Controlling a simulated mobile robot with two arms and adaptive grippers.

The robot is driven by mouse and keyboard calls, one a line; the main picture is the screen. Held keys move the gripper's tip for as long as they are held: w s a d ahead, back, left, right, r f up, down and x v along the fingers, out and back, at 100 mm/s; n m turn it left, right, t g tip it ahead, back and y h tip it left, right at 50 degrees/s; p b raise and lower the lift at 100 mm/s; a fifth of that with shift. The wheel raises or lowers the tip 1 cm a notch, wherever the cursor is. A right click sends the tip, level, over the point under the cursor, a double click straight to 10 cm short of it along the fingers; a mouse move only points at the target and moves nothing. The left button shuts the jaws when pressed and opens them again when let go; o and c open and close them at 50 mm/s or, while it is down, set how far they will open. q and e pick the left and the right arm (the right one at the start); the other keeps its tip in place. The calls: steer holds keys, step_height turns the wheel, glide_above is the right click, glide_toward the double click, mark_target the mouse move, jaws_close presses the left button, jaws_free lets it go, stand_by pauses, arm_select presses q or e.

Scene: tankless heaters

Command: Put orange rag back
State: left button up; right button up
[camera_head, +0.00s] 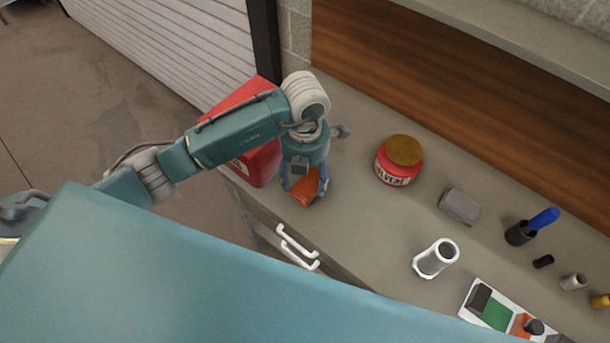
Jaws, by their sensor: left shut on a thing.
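The orange rag (305,195) is a small orange piece near the counter's front left edge. My left gripper (305,188) reaches down over it, with its blue fingers on either side, shut on the rag. The gripper's body hides part of the rag, and I cannot tell whether the rag touches the counter. My right gripper does not show.
A red box-like container (262,160) stands close on the left, behind my arm. White drawer handles (297,247) stick out at the front.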

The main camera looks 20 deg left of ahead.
arm_select(q)
steer(key=shift+f, duration=0.35)
steer(key=shift+f, duration=0.15)
steer(key=o, duration=1)
